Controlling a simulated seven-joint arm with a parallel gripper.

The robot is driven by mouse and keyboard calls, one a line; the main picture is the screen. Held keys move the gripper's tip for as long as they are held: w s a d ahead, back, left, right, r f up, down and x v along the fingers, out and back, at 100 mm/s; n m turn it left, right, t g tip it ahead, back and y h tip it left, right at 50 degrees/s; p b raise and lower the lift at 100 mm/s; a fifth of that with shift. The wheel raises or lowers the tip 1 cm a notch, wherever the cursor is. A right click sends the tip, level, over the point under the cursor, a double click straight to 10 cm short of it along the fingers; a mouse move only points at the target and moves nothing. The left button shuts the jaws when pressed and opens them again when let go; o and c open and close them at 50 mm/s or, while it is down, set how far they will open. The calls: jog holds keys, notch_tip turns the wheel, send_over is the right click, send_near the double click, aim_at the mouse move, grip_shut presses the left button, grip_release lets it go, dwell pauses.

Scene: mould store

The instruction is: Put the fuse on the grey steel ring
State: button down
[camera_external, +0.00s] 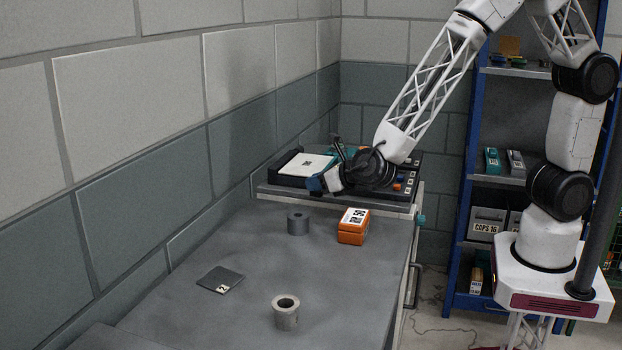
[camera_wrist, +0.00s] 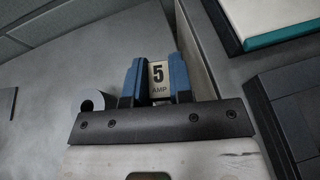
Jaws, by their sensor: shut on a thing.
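My gripper (camera_external: 322,183) is over the raised shelf's front edge at the back of the bench. In the wrist view its blue fingers (camera_wrist: 157,80) are shut on the fuse (camera_wrist: 158,77), a pale block marked "5 AMP". In the outside view the fuse cannot be made out. A grey ring (camera_wrist: 92,100) shows left of the fingers in the wrist view. A lighter grey ring (camera_external: 286,313) stands nearer the front. Both rings look empty on top.
An orange box (camera_external: 352,232) stands right of the dark ring. A dark square plate (camera_external: 220,280) lies flat at left. The raised shelf (camera_external: 330,200) carries a dark tray with a white panel (camera_external: 305,165) and small parts. The bench between the rings is clear.

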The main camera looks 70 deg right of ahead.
jog(key=shift+s+a+r+m+h, duration=0.3)
jog(key=shift+s+r, duration=0.1)
jog(key=shift+r, duration=0.05)
jog(key=s+a+r+m+g+h, duration=0.1)
jog(key=s+r+m+g+h, duration=0.1)
jog(key=s, duration=0.4)
jog(key=s+a+r+m+g+h, duration=0.1)
jog(key=s+a+r+m+h, duration=0.1)
jog(key=s+m+h, duration=0.2)
jog(key=shift+s+a+g, duration=0.25)
jog(key=shift+s+g, duration=0.15)
jog(key=shift+s, duration=0.85)
jog(key=shift+w, duration=0.15)
send_over(298, 215)
jog(key=shift+f, duration=0.75)
jog(key=shift+f, duration=0.1)
jog(key=shift+f, duration=1.7)
